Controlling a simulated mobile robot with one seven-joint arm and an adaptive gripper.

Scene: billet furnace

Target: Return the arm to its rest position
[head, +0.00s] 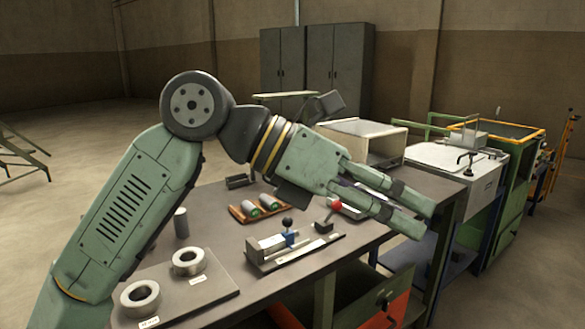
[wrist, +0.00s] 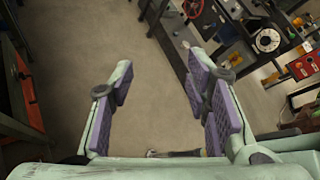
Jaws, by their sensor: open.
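My arm reaches over the workbench from the lower left of the head view. My gripper (head: 416,208) points to the right and slightly down, above the right end of the bench. In the wrist view my gripper (wrist: 161,82) is open, with a wide gap between its purple-padded fingers.
The workbench (head: 225,262) holds two metal rings (head: 188,261) on a plate, a lever fixture (head: 290,247) and a wooden tray (head: 247,213) with cylinders. A grey cabinet (head: 340,68) stands behind. A white-topped unit (head: 440,160) stands at right. Open floor lies left.

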